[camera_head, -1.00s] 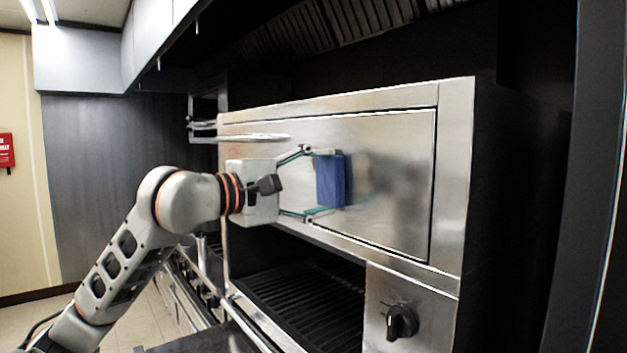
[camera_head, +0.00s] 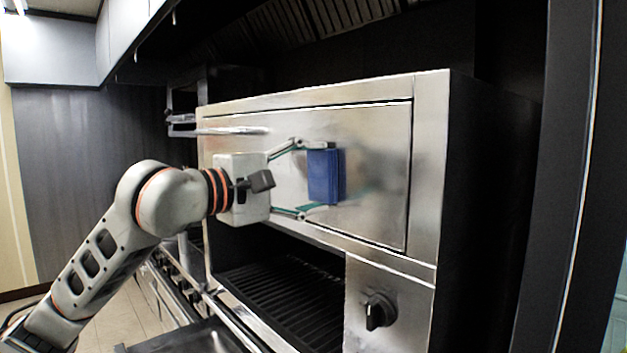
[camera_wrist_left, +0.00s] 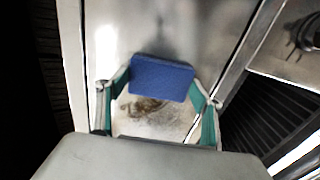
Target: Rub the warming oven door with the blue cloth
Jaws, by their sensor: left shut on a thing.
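The blue cloth (camera_head: 325,176) is a folded block between the fingers of my left gripper (camera_head: 322,177), which is shut on it. It is at the warming oven door (camera_head: 378,150), a brushed steel panel with a bar handle at its upper left. Whether the cloth touches the door, I cannot tell for sure. In the left wrist view the cloth (camera_wrist_left: 161,78) spans the fingertips. A brownish smudge (camera_wrist_left: 146,106) shows on the door (camera_wrist_left: 190,30) between the fingers. My right gripper is not in view.
Below the door is an open, dark grill bay (camera_head: 285,290) with bars. A black knob (camera_head: 380,311) sits on the panel at its right. A range (camera_head: 175,278) stands at the lower left. A hood (camera_head: 300,25) hangs above.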

